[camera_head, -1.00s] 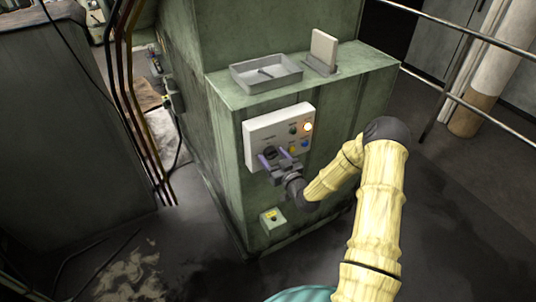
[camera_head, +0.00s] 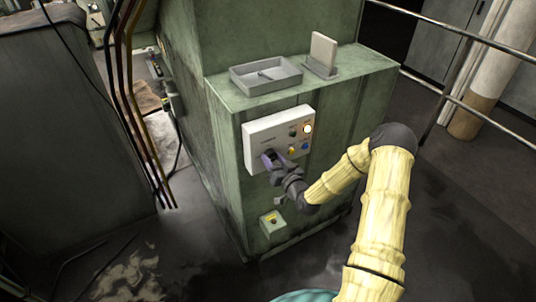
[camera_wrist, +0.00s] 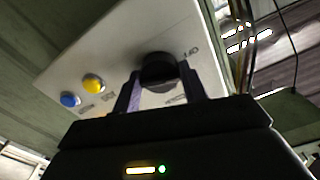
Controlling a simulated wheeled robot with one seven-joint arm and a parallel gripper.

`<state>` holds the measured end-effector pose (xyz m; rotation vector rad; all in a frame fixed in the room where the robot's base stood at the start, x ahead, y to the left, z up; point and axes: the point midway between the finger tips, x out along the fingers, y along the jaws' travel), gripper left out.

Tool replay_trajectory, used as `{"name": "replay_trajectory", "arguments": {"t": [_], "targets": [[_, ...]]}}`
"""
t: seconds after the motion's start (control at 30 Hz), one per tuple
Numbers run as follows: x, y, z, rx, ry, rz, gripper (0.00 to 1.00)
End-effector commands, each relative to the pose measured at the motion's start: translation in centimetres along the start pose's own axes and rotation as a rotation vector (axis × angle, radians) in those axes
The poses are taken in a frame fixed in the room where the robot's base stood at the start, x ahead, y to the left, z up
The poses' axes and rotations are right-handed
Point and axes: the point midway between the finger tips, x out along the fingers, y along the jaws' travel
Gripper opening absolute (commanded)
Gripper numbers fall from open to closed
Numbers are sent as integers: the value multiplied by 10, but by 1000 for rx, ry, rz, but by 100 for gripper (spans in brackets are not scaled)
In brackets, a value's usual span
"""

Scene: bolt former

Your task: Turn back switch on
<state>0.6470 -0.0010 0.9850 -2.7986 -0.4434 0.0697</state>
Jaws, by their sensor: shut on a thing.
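The white control panel (camera_head: 283,135) is fixed to the front of the green machine cabinet. The black round switch knob (camera_wrist: 158,70) sits on this panel and shows in the wrist view, with printed labels beside it. My gripper (camera_head: 268,160) is at the panel's lower left part. In the wrist view my gripper (camera_wrist: 160,88) has one purple finger on each side of the knob and is shut on it. In the head view the knob is mostly hidden by the gripper. The wrist view is tilted against the panel.
The panel also has a yellow button (camera_wrist: 93,83), a blue button (camera_wrist: 70,99) and a lit lamp (camera_head: 307,129). A small box with a yellow top (camera_head: 272,221) sits lower on the cabinet. A grey tray (camera_head: 266,75) lies on the ledge above. Metal rails (camera_head: 470,45) stand at the right.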

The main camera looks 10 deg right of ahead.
Motion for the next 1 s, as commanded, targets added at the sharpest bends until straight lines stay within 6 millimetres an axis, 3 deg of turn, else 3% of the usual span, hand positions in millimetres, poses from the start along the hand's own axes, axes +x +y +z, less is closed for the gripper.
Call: {"name": "replay_trajectory", "arguments": {"t": [0.13,0.53,0.83,1.0], "targets": [[0,0,1,151,0,1,6],[0,1,0,215,0,2,6],[-1,2,1,579,1,3,6],[0,0,1,655,-1,1,6]]}}
